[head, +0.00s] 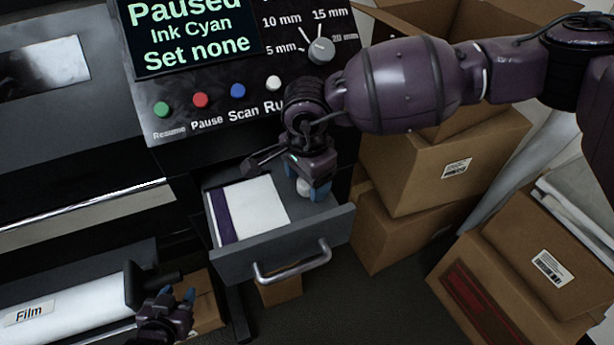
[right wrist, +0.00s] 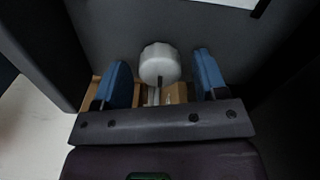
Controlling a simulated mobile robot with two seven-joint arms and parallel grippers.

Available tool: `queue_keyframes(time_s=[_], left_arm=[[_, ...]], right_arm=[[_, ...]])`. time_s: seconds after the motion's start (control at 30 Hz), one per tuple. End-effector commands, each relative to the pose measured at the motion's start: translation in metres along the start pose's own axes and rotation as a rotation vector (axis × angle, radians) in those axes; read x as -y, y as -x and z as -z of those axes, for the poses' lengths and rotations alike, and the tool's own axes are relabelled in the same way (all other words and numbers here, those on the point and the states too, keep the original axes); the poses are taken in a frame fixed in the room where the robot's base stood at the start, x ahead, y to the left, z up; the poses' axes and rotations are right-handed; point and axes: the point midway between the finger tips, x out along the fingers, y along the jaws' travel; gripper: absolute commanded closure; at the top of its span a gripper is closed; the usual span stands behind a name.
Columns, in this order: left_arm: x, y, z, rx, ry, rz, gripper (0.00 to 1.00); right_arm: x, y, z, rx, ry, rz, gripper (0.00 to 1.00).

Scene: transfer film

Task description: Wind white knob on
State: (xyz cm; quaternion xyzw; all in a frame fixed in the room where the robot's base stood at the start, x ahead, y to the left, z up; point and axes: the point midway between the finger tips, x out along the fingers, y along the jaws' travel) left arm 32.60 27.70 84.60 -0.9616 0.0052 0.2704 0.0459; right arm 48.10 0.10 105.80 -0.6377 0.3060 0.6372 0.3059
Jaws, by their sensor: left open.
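A white knob (right wrist: 158,63) with a lobed edge lies in the right part of the open grey drawer (head: 285,241), partly hidden by my right gripper in the head view. My right gripper (head: 306,189) points down into the drawer. In the right wrist view its two blue fingertips (right wrist: 162,75) stand apart on either side of the knob, with a gap on each side. My left gripper (head: 179,296) is open and empty at the lower left, beside the dark spindle end (head: 150,284) of the white film roll (head: 75,309). No knob shows on that spindle.
A white sheet or pad with a purple strip (head: 250,208) lies in the drawer's left part. Above is a control panel reading "Paused, Ink Cyan, Set none" (head: 192,30), with coloured buttons and a dial (head: 320,51). Cardboard boxes (head: 430,165) crowd the right side.

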Motion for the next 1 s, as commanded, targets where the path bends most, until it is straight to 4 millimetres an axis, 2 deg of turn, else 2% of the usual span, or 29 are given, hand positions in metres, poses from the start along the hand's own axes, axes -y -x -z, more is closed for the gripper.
queue_keyframes(time_s=[0.03,0.3,0.63,1.0], left_arm=[[0.000,0.000,0.000,0.001,0.000,0.000,0.57],[0.000,0.001,-0.001,0.003,0.000,0.000,0.57],[-0.001,-0.004,-0.011,0.006,0.001,0.000,0.57],[-0.004,-0.017,-0.029,0.007,0.000,-0.001,0.57]], right_arm=[[0.000,0.000,0.000,0.000,0.000,0.000,0.42],[0.000,0.000,0.000,0.000,0.000,0.000,0.82],[0.000,-0.002,-0.001,0.002,-0.061,0.001,0.82],[0.000,-0.003,-0.001,0.004,-0.303,-0.001,0.82]])
